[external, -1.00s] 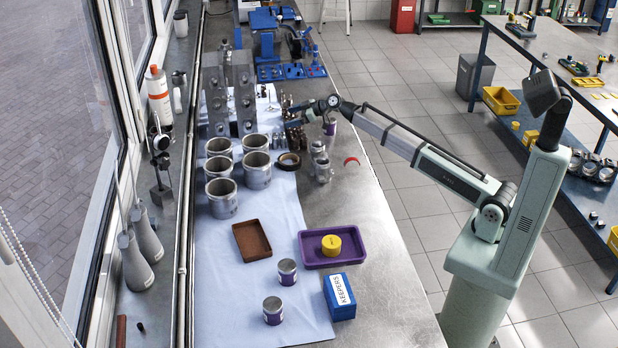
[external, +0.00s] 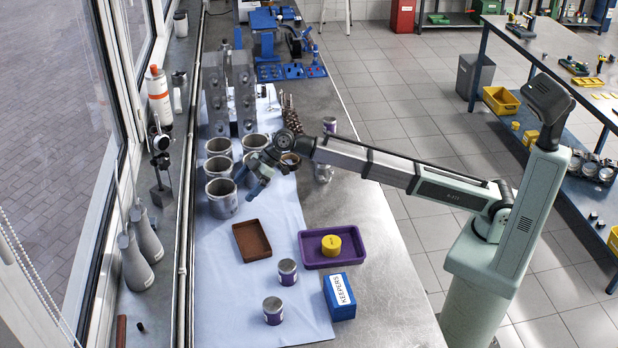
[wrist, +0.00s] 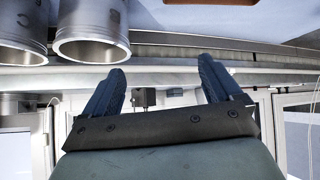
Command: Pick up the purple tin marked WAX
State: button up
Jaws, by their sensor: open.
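One tin (external: 287,272) stands in front of the purple tray, a second tin (external: 273,310) is nearer the camera, and a third (external: 329,125) is farther back by the bench's right edge. Their markings are too small to read, so I cannot tell which says WAX. My gripper (external: 255,187) is above the cloth, beside the front metal cylinder and behind the brown tray, apart from all three tins. In the wrist view my gripper (wrist: 160,72) has its blue fingers spread with nothing held between them.
Several metal cylinders (external: 222,203) stand left of my gripper. A brown tray (external: 252,258), a purple tray (external: 313,262) holding a yellow tin (external: 331,245), and a blue KEEPERS box (external: 340,308) lie nearer. The window and ledge bound the left side.

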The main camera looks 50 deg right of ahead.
jog(key=s+a+n+g+h, duration=0.1)
jog(key=s+a+n+g, duration=0.15)
jog(key=s+a, duration=1.05)
jog(key=n+g+h, duration=0.2)
jog(key=h, duration=0.1)
send_near(273, 303)
jog(key=x, duration=0.7)
jog(key=shift+w+a+f, duration=0.1)
jog(key=shift+w+f, duration=0.1)
jog(key=shift+w, duration=0.1)
jog(key=shift+s+x, duration=0.15)
jog(key=shift+x, duration=1.2)
jog(key=shift+s+x, duration=0.15)
jog(key=shift+x, duration=1.15)
jog(key=shift+m, duration=0.25)
jog(key=c, duration=1.2)
jog(key=shift+c, duration=0.5)
jog(key=shift+r, duration=0.1)
